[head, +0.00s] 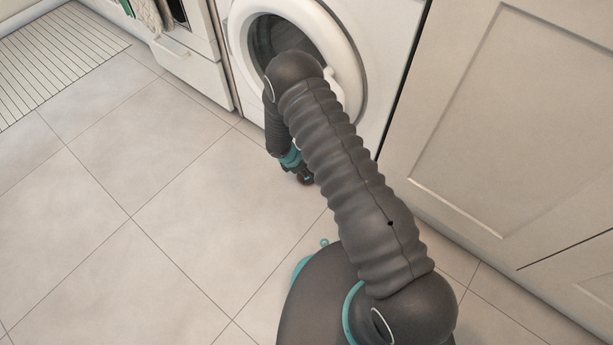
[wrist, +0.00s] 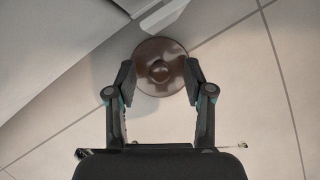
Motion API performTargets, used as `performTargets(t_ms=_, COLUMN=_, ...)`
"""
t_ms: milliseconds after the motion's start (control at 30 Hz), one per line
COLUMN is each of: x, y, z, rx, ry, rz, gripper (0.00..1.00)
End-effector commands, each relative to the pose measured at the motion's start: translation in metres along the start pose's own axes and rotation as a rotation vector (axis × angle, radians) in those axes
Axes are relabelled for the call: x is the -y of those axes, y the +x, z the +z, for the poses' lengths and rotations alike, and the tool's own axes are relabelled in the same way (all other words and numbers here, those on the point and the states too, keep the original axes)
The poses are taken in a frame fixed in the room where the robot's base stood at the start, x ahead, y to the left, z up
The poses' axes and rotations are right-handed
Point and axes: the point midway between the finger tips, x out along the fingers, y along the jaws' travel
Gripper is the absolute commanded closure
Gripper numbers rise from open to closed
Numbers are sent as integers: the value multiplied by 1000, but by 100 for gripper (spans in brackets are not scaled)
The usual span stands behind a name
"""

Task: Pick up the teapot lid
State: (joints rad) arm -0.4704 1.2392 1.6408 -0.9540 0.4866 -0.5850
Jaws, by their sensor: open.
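The teapot lid is a round, glossy brown disc with a raised knob in its middle. In the wrist view the teapot lid (wrist: 160,52) lies on the tiled floor, close to the base of the white washer. My gripper (wrist: 160,78) is open, with one finger on each side of the lid's near part, and the knob shows between the fingertips. I cannot tell whether the fingers touch the lid. In the head view my gripper (head: 303,176) points down to the floor in front of the washer, and a small brown part of the lid (head: 306,181) shows at its tip.
The white washer (head: 384,75) stands right behind the lid, its round door (head: 352,55) beside my arm. A cream cabinet (head: 510,110) is on the right. An oven drawer (head: 190,70) and a striped mat (head: 55,60) are at left. The tiled floor (head: 130,215) at left is clear.

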Motion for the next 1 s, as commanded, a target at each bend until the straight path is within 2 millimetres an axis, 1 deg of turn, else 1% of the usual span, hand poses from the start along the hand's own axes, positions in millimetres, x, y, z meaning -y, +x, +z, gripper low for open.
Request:
performTargets(t_ms=67, x=0, y=5, z=0, rx=0, ry=0, rz=0, gripper=48)
performTargets(t_ms=267, x=0, y=5, z=0, rx=0, ry=0, rz=1, gripper=48)
performTargets(t_ms=300, x=0, y=5, z=0, rx=0, ry=0, rz=1, gripper=58)
performTargets(t_ms=367, x=0, y=5, z=0, rx=0, ry=0, rz=1, gripper=73)
performTargets(t_ms=400, x=0, y=5, z=0, rx=0, ry=0, rz=1, gripper=83)
performTargets(t_ms=467, x=0, y=5, z=0, rx=0, ry=0, rz=1, gripper=98)
performTargets(t_ms=500, x=0, y=5, z=0, rx=0, ry=0, rz=1, gripper=100)
performTargets(t_ms=833, x=0, y=4, z=0, rx=0, ry=0, rz=1, gripper=100)
performTargets(t_ms=1000, x=-1, y=-4, z=4, rx=0, ry=1, rz=2, gripper=100)
